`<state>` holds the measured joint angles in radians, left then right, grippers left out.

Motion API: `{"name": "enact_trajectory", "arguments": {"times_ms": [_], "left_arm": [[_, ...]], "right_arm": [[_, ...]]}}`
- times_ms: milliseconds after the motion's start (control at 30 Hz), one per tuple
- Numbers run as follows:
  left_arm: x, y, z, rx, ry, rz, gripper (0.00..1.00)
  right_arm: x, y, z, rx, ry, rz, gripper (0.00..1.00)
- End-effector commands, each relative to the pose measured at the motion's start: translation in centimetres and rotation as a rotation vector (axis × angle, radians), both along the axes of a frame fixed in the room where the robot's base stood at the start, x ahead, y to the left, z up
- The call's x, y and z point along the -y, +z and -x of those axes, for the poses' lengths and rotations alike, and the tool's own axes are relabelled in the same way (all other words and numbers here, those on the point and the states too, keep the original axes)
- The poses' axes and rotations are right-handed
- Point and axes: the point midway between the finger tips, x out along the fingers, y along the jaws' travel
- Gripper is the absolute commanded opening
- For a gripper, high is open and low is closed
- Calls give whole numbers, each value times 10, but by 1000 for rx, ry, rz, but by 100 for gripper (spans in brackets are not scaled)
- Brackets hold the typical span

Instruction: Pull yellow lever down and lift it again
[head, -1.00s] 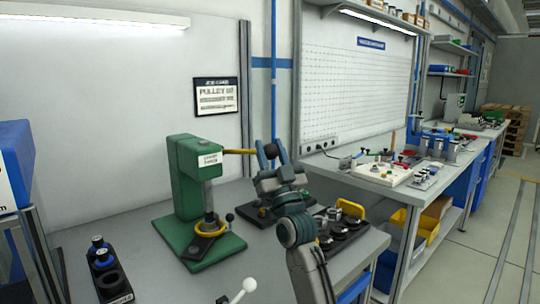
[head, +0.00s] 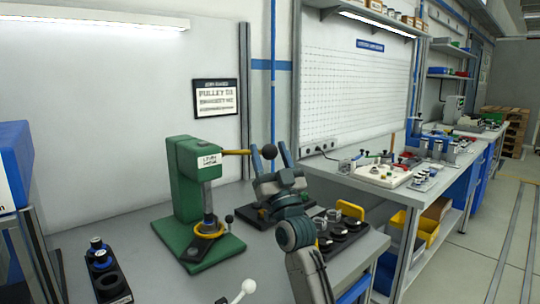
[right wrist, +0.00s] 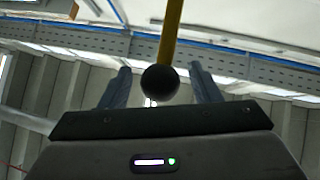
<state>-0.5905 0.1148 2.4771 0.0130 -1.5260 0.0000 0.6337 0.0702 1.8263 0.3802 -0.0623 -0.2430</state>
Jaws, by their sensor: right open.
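The yellow lever (head: 237,152) sticks out to the right, nearly level, from the top of the green press (head: 187,180). It ends in a black ball knob (head: 269,151). My right gripper (head: 275,157) is open at the knob, with its fingers pointing up. In the right wrist view, the knob (right wrist: 160,83) sits between the two open fingers (right wrist: 160,88), with a gap on each side. The yellow bar (right wrist: 170,35) runs upward from it. The knob partly covers one finger in the head view. My left gripper is not in view.
A black holder (head: 108,275) with dark cylinders stands at the front left. A black tray (head: 345,236) with round parts lies right of my right arm. A white ball handle (head: 249,286) shows at the bottom. A sign (head: 215,98) hangs on the wall.

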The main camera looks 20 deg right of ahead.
Motion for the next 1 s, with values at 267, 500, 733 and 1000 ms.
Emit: {"name": "enact_trajectory", "arguments": {"times_ms": [267,500,733,1000], "left_arm": [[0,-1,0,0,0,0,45],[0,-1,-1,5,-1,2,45],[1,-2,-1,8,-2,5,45],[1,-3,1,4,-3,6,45]], "right_arm": [[1,-25,22,-2,0,0,57],[3,-60,53,-4,0,0,57],[4,-78,70,-2,-1,1,57],[4,-81,73,-2,0,0,57]]}}
